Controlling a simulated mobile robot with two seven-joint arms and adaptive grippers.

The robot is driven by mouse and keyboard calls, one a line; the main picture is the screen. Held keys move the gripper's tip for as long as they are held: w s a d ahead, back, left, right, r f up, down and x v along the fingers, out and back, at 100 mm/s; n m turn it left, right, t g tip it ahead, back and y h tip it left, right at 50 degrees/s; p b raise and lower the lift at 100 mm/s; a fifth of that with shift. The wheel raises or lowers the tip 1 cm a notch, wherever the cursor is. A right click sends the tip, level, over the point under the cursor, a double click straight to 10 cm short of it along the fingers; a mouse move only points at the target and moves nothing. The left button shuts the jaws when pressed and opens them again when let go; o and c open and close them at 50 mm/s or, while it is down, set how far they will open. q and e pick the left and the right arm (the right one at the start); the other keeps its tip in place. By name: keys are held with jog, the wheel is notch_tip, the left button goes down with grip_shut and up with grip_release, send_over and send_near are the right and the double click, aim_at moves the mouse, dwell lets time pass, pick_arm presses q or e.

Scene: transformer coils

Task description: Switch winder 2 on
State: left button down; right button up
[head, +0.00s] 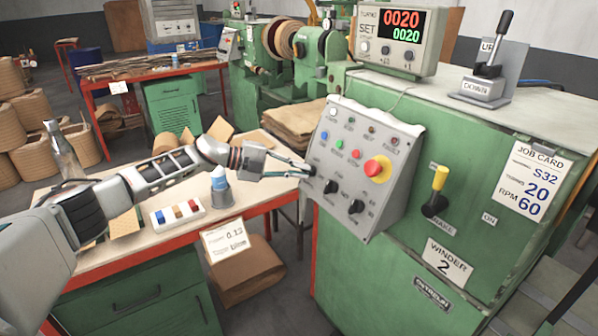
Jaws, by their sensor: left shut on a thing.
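Winder 2 (400,262) is the green machine at right, with a "WINDER 2" plate (447,261). Its grey sloped control panel (335,222) carries a red mushroom button on a yellow collar (377,169), small coloured buttons and lamps, and a row of black rotary knobs. The middle knob (331,187) and right knob (356,206) are in plain view. My left gripper (305,171) reaches in from the left and is shut on the leftmost black knob, which its fingers mostly hide. The counter box (402,62) shows lit digits, 0020 in red and 0020 in green. My right gripper is out of view.
A yellow-handled brake lever (437,190) sticks out right of the panel. An up/down lever (490,60) stands on top. Below my left arm, the workbench (190,236) holds a grey cup with a blue-and-white item (220,188) and a white block tray (178,213).

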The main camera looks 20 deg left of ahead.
pick_arm(q)
jog(key=shift+d+m, duration=0.15)
jog(key=shift+m, duration=0.55)
jog(key=c, duration=2.2)
grip_release()
jog(key=shift+g, duration=0.3)
jog(key=v, duration=1.2)
jog(key=shift+s+d+r, duration=0.1)
